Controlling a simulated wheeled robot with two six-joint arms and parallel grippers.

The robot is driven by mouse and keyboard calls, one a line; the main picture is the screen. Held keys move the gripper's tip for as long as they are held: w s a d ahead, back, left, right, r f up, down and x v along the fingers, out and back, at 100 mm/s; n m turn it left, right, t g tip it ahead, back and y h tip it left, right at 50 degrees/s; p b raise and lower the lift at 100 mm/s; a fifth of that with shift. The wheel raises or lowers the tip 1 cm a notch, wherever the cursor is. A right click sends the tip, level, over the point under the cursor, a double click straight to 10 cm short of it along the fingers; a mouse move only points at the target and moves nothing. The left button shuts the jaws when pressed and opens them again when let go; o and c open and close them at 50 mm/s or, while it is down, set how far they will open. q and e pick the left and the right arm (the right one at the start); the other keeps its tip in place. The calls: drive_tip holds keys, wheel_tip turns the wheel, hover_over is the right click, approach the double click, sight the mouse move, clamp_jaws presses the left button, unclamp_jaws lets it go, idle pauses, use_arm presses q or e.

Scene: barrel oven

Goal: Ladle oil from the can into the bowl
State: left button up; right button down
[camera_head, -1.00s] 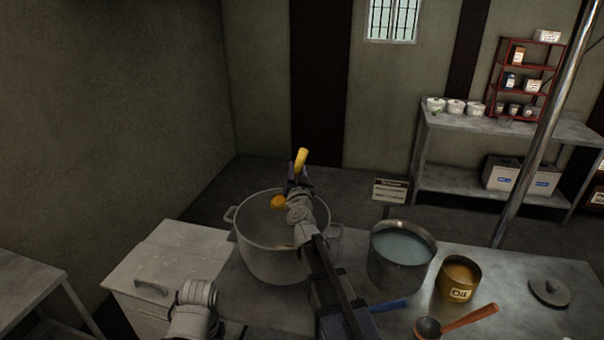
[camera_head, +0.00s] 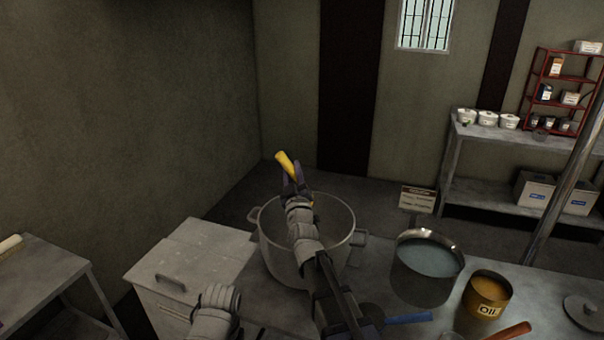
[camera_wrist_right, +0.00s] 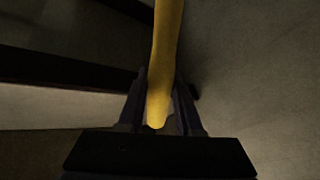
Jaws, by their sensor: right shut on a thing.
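My right gripper (camera_head: 296,186) is shut on a yellow handle (camera_head: 285,162), over the far side of a large grey pot (camera_head: 274,252). In the right wrist view the handle (camera_wrist_right: 164,65) sits between the two dark fingers (camera_wrist_right: 159,108). The handle's far end is out of that view, and my arm hides part of the pot's inside. The oil can (camera_head: 487,313), yellow-brown with an "OIL" label, stands open on the counter at right. I cannot tell whether the large pot is the bowl.
A metal pot of bluish liquid (camera_head: 425,286) stands between the large pot and the can. A blue handle (camera_head: 408,319) and an orange handle (camera_head: 508,331) lie in front. A lid (camera_head: 584,313) is at far right. A white cabinet (camera_head: 190,262) adjoins at left.

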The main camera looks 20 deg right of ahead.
drive_tip(key=a+f+n+y+b, duration=0.4)
drive_tip(key=a+f+n+b, duration=0.1)
drive_tip(key=n, duration=0.5)
drive_tip(key=shift+a+f, duration=0.15)
drive_tip(key=shift+a, duration=0.25)
idle(0.6)
